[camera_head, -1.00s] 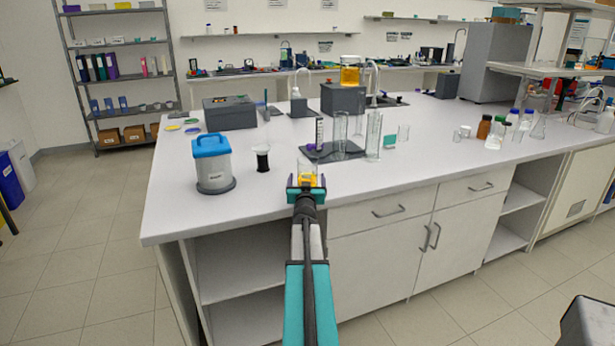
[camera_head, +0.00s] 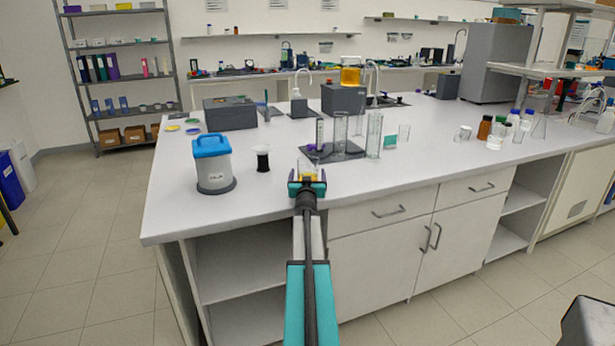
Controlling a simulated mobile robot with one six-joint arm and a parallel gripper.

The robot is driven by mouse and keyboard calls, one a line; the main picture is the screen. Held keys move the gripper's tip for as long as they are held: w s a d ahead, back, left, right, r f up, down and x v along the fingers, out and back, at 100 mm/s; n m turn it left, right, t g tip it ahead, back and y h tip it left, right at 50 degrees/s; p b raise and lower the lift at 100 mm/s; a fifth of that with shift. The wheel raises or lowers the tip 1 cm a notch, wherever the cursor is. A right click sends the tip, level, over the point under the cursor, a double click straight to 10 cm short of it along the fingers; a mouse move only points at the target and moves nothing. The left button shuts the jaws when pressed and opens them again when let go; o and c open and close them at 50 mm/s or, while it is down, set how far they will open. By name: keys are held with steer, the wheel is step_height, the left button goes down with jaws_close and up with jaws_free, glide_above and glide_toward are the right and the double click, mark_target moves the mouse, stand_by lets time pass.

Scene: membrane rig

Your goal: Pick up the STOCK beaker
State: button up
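A small clear beaker with yellow liquid (camera_head: 308,172) is near the front edge of the bench, directly beyond and between the fingers of my gripper (camera_head: 307,183). The fingers show on its left and right, and hide its lower part. I cannot tell whether they touch the glass, or whether the beaker rests on the bench. A larger beaker of amber liquid (camera_head: 350,76) stands on a dark grey box (camera_head: 343,99) further back, away from my gripper. No label reading STOCK is legible on either one.
A dark mat (camera_head: 322,155) with tall clear cylinders (camera_head: 374,135) lies just behind my gripper. A blue-lidded container (camera_head: 213,165) and a small black-filled vessel (camera_head: 263,159) stand to the left. Bottles (camera_head: 485,128) and glassware stand at the right. The bench front right of my gripper is clear.

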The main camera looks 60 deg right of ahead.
mark_target(309, 171)
steer(key=c, duration=1.3)
steer(key=shift+r, duration=0.3)
steer(key=shift+r+p, duration=1.4)
steer(key=shift+r, duration=0.15)
steer(key=shift+s+a+f+b, duration=0.15)
steer(key=shift+s+a+b, duration=0.05)
steer(key=shift+s+b, duration=0.25)
steer(key=shift+s+a+r+b, duration=0.15)
steer(key=shift+s+a+b, duration=0.4)
steer(key=shift+s+b, duration=0.9)
steer(key=shift+s+a+r+b, duration=0.1)
steer(key=shift+s+a+b, duration=0.4)
steer(key=shift+s+b, duration=1)
steer(key=shift+s+a+r+b, duration=0.15)
steer(key=shift+s+a+b, duration=0.4)
steer(key=shift+s+b, duration=0.9)
steer(key=shift+s+a+r+b, duration=0.15)
steer(key=shift+s+a+b, duration=0.2)
steer(key=shift+s, duration=0.5)
steer(key=shift+s+a+r+b, duration=0.1)
steer(key=shift+s+a+b, duration=0.25)
steer(key=shift+s, duration=0.55)
steer(key=shift+s+a+r+b, duration=0.2)
steer(key=shift+s+b, duration=0.3)
steer(key=shift+s, duration=0.35)
